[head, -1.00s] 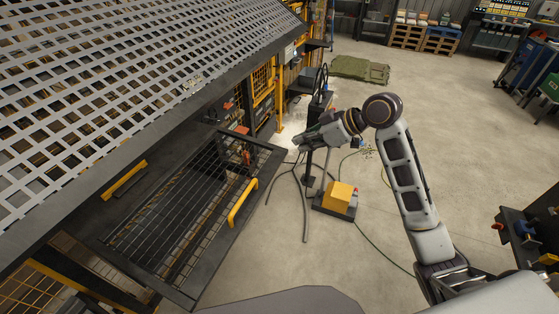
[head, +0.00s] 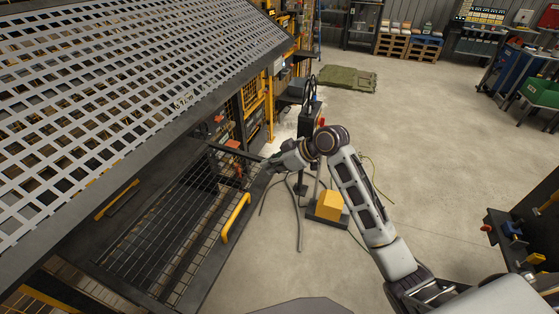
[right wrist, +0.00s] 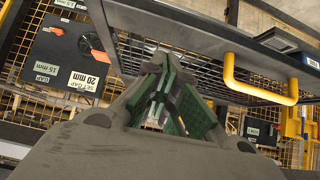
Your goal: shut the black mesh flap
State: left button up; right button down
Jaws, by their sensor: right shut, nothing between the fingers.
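The black mesh flap (head: 150,236) stands open, swung out from the machine below the perforated grey panel. Its dark frame has a yellow handle (head: 236,218) on the outer bar. In the right wrist view the flap's frame bar (right wrist: 190,32) and the yellow handle (right wrist: 262,92) lie close beyond the fingers. My right gripper (head: 270,167) is at the flap's far outer corner, shut and empty. Its fingers (right wrist: 166,98) meet in front of the mesh. I cannot tell whether they touch the frame. My left gripper is not in view.
The perforated panel (head: 130,90) overhangs the flap at upper left. A yellow box on a dark base (head: 329,205) stands on the floor right of the flap, with cables around it. A green mat (head: 347,80) lies farther back. Open floor extends to the right.

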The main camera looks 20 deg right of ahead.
aim_at(260, 180)
jog(key=shift+w+a+f+p, duration=0.15)
jog(key=shift+f+p, duration=0.1)
jog(key=shift+f, duration=0.8)
jog(key=shift+a+f+p, duration=0.1)
jog(key=shift+f+p, duration=0.1)
jog(key=shift+f, duration=0.85)
jog(key=shift+f, duration=0.2)
